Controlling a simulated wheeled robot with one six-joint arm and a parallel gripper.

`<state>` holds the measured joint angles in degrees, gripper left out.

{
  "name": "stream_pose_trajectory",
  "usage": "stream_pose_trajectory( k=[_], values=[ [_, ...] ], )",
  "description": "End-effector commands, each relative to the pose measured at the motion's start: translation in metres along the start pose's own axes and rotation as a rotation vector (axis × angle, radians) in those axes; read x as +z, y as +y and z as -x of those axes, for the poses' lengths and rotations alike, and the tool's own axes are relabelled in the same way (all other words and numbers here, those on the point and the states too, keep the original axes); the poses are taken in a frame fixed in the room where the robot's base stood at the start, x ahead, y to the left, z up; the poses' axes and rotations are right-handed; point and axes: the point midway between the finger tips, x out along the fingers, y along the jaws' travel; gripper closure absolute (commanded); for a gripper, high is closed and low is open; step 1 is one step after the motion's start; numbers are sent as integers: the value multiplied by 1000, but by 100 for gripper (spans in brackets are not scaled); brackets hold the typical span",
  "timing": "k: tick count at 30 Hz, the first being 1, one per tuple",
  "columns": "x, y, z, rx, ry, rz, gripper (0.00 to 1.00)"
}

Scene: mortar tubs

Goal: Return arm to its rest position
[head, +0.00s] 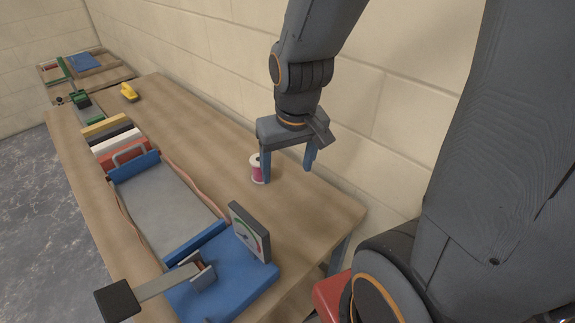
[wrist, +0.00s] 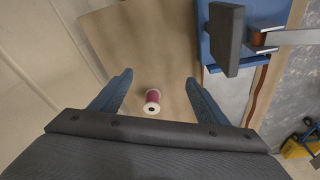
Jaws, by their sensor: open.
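My gripper (head: 288,172) hangs from my arm over the right end of the wooden workbench, pointing down. Its two blue fingers are apart with nothing held between them; they also show in the wrist view (wrist: 156,92). A spool of pink thread with white ends (head: 257,170) stands on the bench, just left of the gripper and partly behind its left finger in the head view. In the wrist view the spool (wrist: 152,102) appears between the fingers, near the palm edge. I cannot tell its exact distance from the fingers.
A blue device with a dial (head: 250,233) and a lever with a dark block (head: 118,300) stands at the bench's near end. A grey tray-like plate (head: 168,205), coloured blocks (head: 112,140) and a yellow object (head: 129,92) lie beyond. A block wall (head: 215,60) runs close behind.

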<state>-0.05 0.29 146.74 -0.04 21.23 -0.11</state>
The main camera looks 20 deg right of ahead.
Motion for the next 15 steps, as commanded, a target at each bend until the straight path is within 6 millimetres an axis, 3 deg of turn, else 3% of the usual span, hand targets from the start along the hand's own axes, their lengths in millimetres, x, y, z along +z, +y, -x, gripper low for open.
stream_pose_trajectory(
  k=[7,15],
  values=[
    [2,0,-15,-1,-12,-3,31],
    [11,0,-67,-1,-63,-4,31]
  ],
)
